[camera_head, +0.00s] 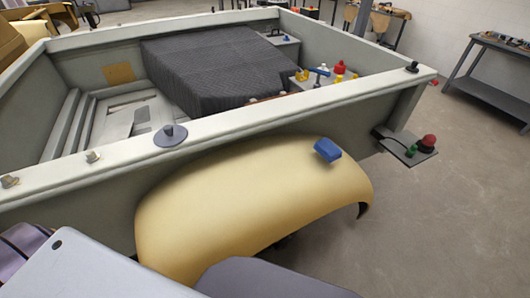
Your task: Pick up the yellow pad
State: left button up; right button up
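No thing in view is plainly a yellow pad. A flat ochre square (118,73) rests against the inner far-left wall of the open grey body shell; whether it is the pad I cannot tell. A blue block (327,150) sits on the curved yellow fender (230,195) at the shell's near side. Small yellow pieces (302,75) are beside a red-topped item inside the shell's right end. Neither of my grippers is in view; only grey parts of my own body show along the bottom edge.
The shell's near rim (240,127) runs across the view, bearing a grey round knob (170,135). A dark ribbed cover (215,65) lies inside. A small ledge (407,149) with red and green knobs juts out at right. Open floor (455,200) lies right, before a dark bench (490,75).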

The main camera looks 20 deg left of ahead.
aim_at(339, 78)
jog(key=z, duration=0.25)
jog(key=i+l, duration=0.1)
jog(key=l, duration=0.25)
jog(key=i+l, duration=0.15)
jog(key=l, duration=0.2)
jog(key=i+l+z, duration=0.1)
jog(key=l, duration=0.25)
jog(key=i+l+z, duration=0.7)
jog(key=i, duration=0.25)
jog(key=i+l+z, duration=0.15)
jog(key=i+z, duration=0.2)
jog(key=i, duration=0.95)
jog(key=i+u, duration=0.3)
jog(key=i+l+u, duration=0.1)
jog(key=i+u, duration=0.2)
jog(key=i, duration=0.2)
